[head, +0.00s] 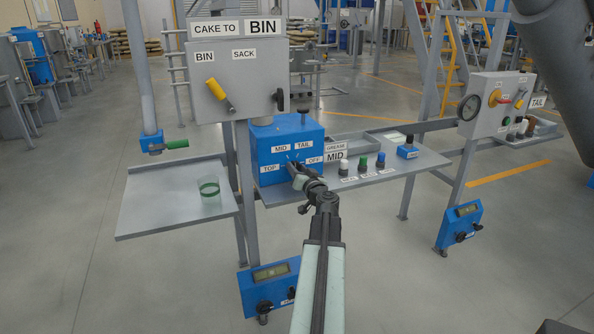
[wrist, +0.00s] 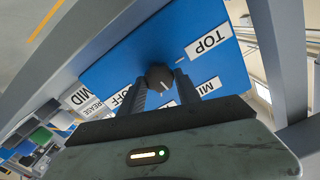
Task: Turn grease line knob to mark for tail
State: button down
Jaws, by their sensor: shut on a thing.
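The grease line knob (wrist: 160,77) is a round dark knob on the front of a blue box (head: 268,141). My gripper (head: 297,170) reaches the box front in the head view, where it mostly hides the knob. In the wrist view my gripper (wrist: 160,92) has its two dark fingers shut on the knob, one on each side. White labels TOP (head: 269,168), MID (head: 280,149), TAIL (head: 304,145) and OFF (head: 315,160) lie around it. In the wrist view TAIL is hidden, and I cannot tell which mark the knob points to.
A sign reading GREASE MID (head: 336,155) stands right of the box. Several coloured push knobs (head: 362,164) stand on the shelf beside it. A grey BIN/SACK panel (head: 238,80) is above. A tray (head: 150,208) with a green-banded glass (head: 209,193) is at left.

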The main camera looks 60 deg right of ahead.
jog(key=m, duration=0.7)
jog(key=shift+d, duration=0.1)
dwell(0.5)
jog(key=c, duration=0.9)
grip_release()
jog(key=shift+o, duration=0.2)
jog(key=v, duration=0.7)
jog(key=shift+s+a, duration=0.25)
jog(key=shift+a, duration=0.05)
jog(key=shift+f, duration=0.1)
